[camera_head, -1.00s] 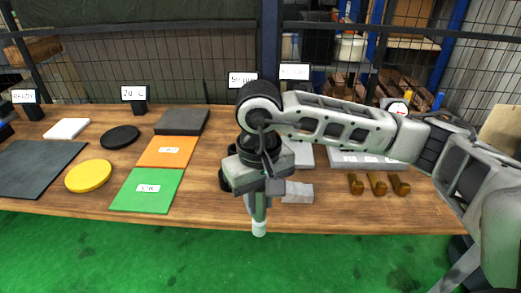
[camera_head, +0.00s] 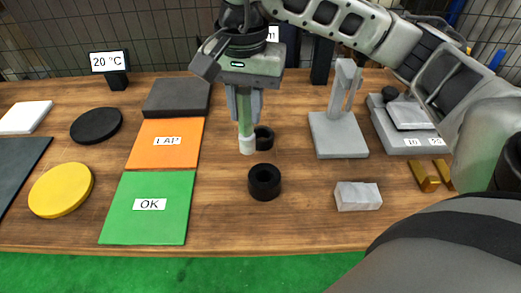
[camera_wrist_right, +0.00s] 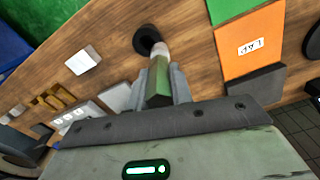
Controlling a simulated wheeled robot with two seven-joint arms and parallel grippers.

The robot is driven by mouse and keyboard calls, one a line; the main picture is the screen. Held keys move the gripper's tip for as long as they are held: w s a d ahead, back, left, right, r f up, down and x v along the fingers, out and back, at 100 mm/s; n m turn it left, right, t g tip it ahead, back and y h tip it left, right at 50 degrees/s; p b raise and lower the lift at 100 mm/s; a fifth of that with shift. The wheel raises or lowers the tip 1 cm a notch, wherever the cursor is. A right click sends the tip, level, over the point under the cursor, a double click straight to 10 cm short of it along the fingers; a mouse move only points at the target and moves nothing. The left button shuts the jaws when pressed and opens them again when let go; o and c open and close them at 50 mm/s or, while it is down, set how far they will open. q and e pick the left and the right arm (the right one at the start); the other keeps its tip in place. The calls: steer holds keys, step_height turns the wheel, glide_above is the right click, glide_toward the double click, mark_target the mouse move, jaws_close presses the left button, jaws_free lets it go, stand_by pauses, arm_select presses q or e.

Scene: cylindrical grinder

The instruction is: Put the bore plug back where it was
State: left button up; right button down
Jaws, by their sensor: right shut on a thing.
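My right gripper (camera_head: 244,92) is shut on the bore plug, which has a green handle and a pale cylindrical end (camera_head: 247,145) pointing down. The plug also shows between the fingers in the right wrist view (camera_wrist_right: 159,80). A near black ring (camera_head: 264,183) sits on the table in front and a little right of the plug tip. A far black ring (camera_head: 265,138) is partly hidden behind the tip. Whether the tip touches the table or that ring is unclear. One black ring shows beside the tip in the right wrist view (camera_wrist_right: 147,38). My left gripper is out of view.
Left of the plug lie the green OK mat (camera_head: 120,222), orange LAP mat (camera_head: 145,153) and dark slab (camera_head: 177,97). A grey stand (camera_head: 338,148), a pale block (camera_head: 358,196) and brass pieces (camera_head: 424,177) are at right.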

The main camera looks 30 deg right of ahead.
steer(key=m, duration=0.1)
steer(key=m+b, duration=0.1)
steer(key=shift+s+d+r+m, duration=0.1)
steer(key=shift+d+m, duration=0.1)
steer(key=shift+m, duration=0.1)
steer(key=shift+d, duration=0.2)
steer(key=w+d+f+p, duration=0.2)
steer(key=w+d+f, duration=0.7)
steer(key=f, duration=0.4)
steer(key=shift+w+m, duration=0.3)
steer(key=shift+w, duration=0.3)
steer(key=c, duration=1.2)
jaws_free()
steer(key=shift+c, duration=0.2)
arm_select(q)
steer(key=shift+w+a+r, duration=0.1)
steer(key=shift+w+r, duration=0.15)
arm_select(e)
steer(key=shift+r, duration=0.15)
